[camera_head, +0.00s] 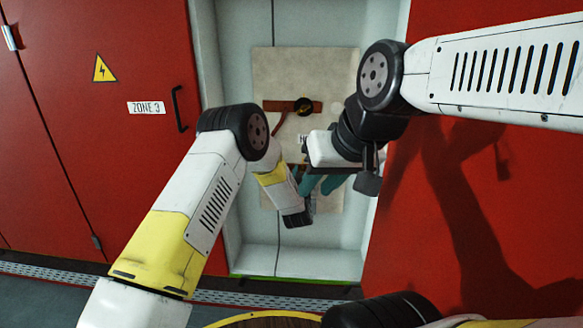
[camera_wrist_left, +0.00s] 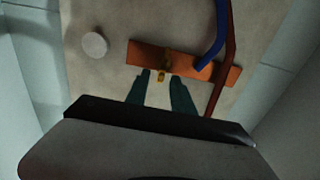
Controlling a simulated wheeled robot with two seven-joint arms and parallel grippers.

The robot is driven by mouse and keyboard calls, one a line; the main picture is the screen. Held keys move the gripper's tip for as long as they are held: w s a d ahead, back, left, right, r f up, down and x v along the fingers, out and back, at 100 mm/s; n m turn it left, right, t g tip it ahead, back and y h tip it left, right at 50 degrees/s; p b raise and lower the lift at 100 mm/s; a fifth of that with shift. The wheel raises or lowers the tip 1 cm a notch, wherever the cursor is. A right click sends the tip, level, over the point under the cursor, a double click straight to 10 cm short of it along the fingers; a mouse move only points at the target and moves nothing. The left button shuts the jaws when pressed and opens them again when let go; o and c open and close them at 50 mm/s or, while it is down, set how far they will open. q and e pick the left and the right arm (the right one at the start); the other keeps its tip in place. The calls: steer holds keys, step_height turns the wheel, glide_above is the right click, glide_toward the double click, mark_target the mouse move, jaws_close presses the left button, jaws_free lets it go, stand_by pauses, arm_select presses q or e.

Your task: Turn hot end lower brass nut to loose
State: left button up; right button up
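In the left wrist view, a small brass nut (camera_wrist_left: 162,68) sits at the near edge of an orange-brown bar (camera_wrist_left: 200,66). My left gripper (camera_wrist_left: 162,75) is open, with its dark teal fingertips apart on either side of the nut as seen in this view. I cannot tell whether they touch it. In the head view, the bar (camera_head: 276,105) is on the beige panel, with a dark round part (camera_head: 303,106) on it. Teal fingers show below it, partly behind my right arm. My right gripper (camera_head: 332,150) is in front of the panel; its finger opening is not clear.
A blue tube (camera_wrist_left: 214,42) and a red tube (camera_wrist_left: 226,58) run over the bar, right of the nut. A pale disc (camera_wrist_left: 95,45) is on the panel (camera_head: 280,70). Red cabinet doors (camera_head: 115,100) flank the recess. My two arms are close together.

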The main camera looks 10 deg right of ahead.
arm_select(q)
steer(key=shift+w+d, duration=0.1)
steer(key=shift+w, duration=0.35)
jaws_close()
